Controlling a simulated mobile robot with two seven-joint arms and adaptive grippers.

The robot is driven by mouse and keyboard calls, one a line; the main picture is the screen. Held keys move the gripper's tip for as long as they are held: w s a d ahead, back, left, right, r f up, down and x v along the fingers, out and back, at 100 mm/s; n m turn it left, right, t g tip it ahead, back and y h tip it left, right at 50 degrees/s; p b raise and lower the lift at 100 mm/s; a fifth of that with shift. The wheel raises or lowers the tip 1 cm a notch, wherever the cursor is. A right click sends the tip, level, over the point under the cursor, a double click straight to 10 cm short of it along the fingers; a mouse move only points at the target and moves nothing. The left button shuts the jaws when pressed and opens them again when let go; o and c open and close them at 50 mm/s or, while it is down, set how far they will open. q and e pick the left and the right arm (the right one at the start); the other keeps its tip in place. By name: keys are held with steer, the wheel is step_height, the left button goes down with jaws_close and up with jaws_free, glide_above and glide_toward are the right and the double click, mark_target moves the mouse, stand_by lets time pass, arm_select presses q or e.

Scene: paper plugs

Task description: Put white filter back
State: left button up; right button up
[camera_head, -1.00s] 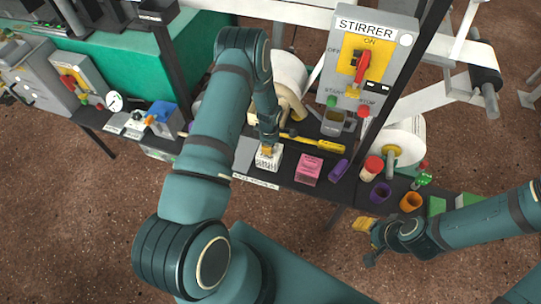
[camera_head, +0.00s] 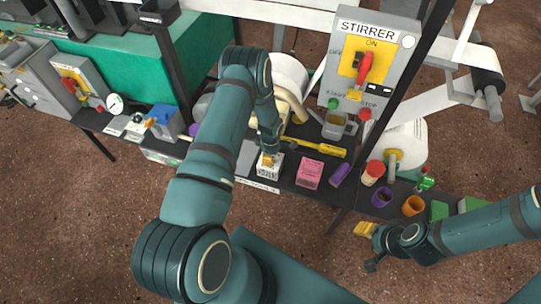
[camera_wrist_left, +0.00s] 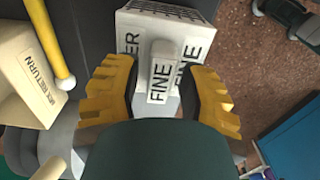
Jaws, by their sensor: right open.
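The white filter (camera_head: 268,172), a white block with black lettering, sits on the dark bench in the camera_head view. In the left wrist view the white filter (camera_wrist_left: 163,60) reads "FINE" on its raised tab. My left gripper (camera_head: 267,158) is down at the filter. In the wrist view its yellow fingers (camera_wrist_left: 163,98) stand on either side of the tab, with a narrow gap beside it, so it looks open. Whether the filter is fully seated is hidden. My right gripper (camera_head: 367,248) is open and empty, low in front of the bench.
A pink block (camera_head: 310,173) stands right of the filter. Beyond are a yellow tool (camera_head: 322,148), purple plug (camera_head: 340,174), red-topped jar (camera_head: 373,172) and the stirrer box (camera_head: 368,65). A cream "RETURN" part (camera_wrist_left: 30,80) is close left of my left gripper.

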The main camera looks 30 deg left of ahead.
arm_select(q)
step_height(320, 180, up, 12)
steer(key=p, duration=0.3)
steer(key=s+d+r+m+h, duration=0.2)
steer(key=s+d+r+m, duration=0.1)
steer(key=s+d+m, duration=0.5)
steer(key=s+d+r+m+t+h, duration=0.1)
steer(key=s+d+r+m, duration=0.3)
steer(key=s+d+m, duration=0.5)
steer(key=d+m, duration=0.2)
steer(key=d, duration=0.3)
steer(key=shift+s+t+h, duration=0.15)
steer(key=shift+t+h, duration=0.15)
steer(key=shift+h, duration=0.1)
